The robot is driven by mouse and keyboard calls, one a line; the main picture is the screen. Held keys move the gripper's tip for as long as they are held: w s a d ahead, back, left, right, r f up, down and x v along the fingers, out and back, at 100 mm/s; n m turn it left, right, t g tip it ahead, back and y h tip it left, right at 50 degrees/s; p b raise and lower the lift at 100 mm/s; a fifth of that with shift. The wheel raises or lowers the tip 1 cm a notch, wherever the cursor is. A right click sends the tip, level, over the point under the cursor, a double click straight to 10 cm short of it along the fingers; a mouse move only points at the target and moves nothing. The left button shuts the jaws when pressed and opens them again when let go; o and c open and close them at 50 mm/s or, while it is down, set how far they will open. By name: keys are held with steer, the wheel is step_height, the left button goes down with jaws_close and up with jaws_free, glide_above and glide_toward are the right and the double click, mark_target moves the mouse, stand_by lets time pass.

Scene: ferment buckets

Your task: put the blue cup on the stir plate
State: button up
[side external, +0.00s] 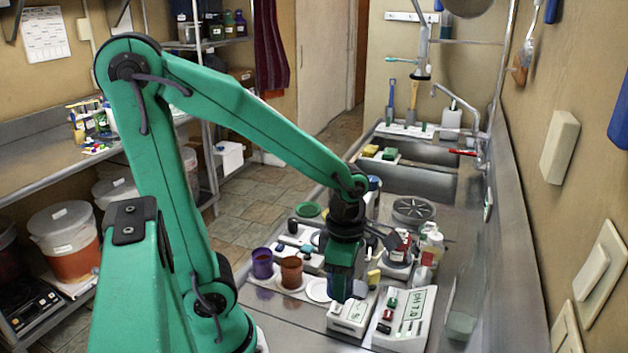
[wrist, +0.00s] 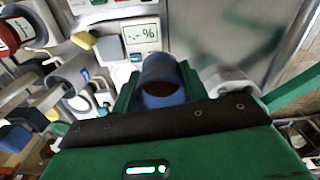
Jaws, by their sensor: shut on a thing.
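My gripper (side external: 341,284) hangs fingers down over the counter, above the crowded devices in the side view. In the wrist view my gripper (wrist: 158,88) is shut on the blue cup (wrist: 160,70), with a green finger on either side. The cup's open rim shows, and its inside looks dark. In the side view the cup is mostly hidden by the fingers. I cannot tell for sure which device is the stir plate; several white devices with round parts stand around the gripper.
A purple cup (side external: 262,263) and a brown cup (side external: 291,272) stand left of my gripper, beside a white disc (side external: 318,290). A pH meter (side external: 404,318) stands to the right. A device with a percent display (wrist: 139,40) and a yellow block (wrist: 84,40) show in the wrist view.

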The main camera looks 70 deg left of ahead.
step_height(320, 180, up, 13)
steer(key=w+a+m, duration=0.4)
steer(key=a+m, duration=0.1)
steer(key=a, duration=0.8)
steer(key=w+a+m, duration=0.4)
steer(key=a+m, duration=0.2)
steer(key=a, duration=0.8)
steer(key=shift+s+d+f, duration=0.1)
steer(key=shift+d+f, duration=0.05)
steer(key=shift+f, duration=5.2)
steer(key=shift+d+f, duration=0.1)
steer(key=shift+f, duration=5.2)
steer(key=shift+f, duration=0.1)
steer(key=o, duration=1)
